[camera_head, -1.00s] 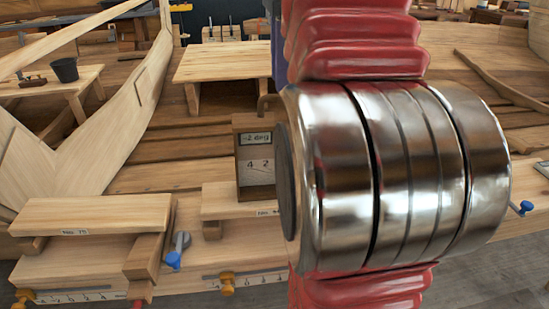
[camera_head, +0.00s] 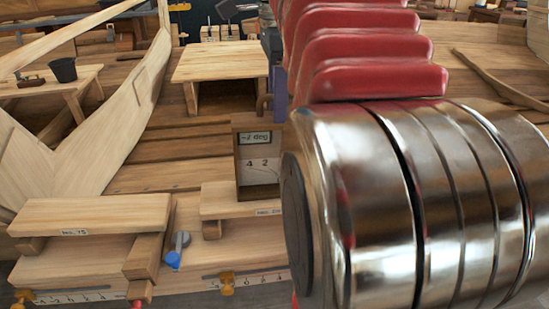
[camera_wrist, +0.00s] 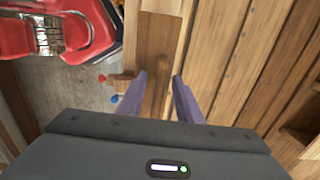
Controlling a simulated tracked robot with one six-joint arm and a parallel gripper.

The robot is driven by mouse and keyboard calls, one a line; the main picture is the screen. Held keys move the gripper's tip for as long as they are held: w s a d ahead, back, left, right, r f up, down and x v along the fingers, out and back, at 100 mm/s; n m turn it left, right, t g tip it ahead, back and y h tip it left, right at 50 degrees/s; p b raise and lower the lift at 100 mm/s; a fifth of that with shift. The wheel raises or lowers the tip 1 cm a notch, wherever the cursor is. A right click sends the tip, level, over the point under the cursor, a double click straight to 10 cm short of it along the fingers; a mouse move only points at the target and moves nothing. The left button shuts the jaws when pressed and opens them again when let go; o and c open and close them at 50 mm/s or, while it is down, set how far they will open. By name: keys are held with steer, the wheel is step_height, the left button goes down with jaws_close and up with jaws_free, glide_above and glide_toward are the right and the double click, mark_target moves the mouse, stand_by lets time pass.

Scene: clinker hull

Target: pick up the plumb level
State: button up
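The plumb level (camera_head: 257,165) is an upright wooden box with a "-2 deg" display, a pale face marked 4 and 2, and a brown hooked handle on top. It stands on a low wooden block in the head view. My gripper (camera_head: 278,106) is just above and to the right of its top in that view, partly hidden by my arm. In the wrist view my gripper's purple fingers (camera_wrist: 158,76) are apart, with a brown wooden bar, apparently the level's handle, between them. Gaps show at both sides of the bar. Whether the fingertips reach below the handle is unclear.
A low plank stand labelled No. 15 (camera_head: 90,214) is at the left, with a blue-ended clamp (camera_head: 173,258) beside it. A small wooden table (camera_head: 222,62) stands behind the level. The curved hull frame (camera_head: 128,110) rises at the left. My arm hides the right side.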

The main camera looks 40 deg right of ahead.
mark_target(257, 138)
steer(key=shift+f, duration=0.75)
steer(key=shift+f, duration=0.1)
step_height(257, 138, down, 5)
steer(key=shift+s, duration=0.1)
stand_by(0.5)
jaws_close()
stand_by(1.1)
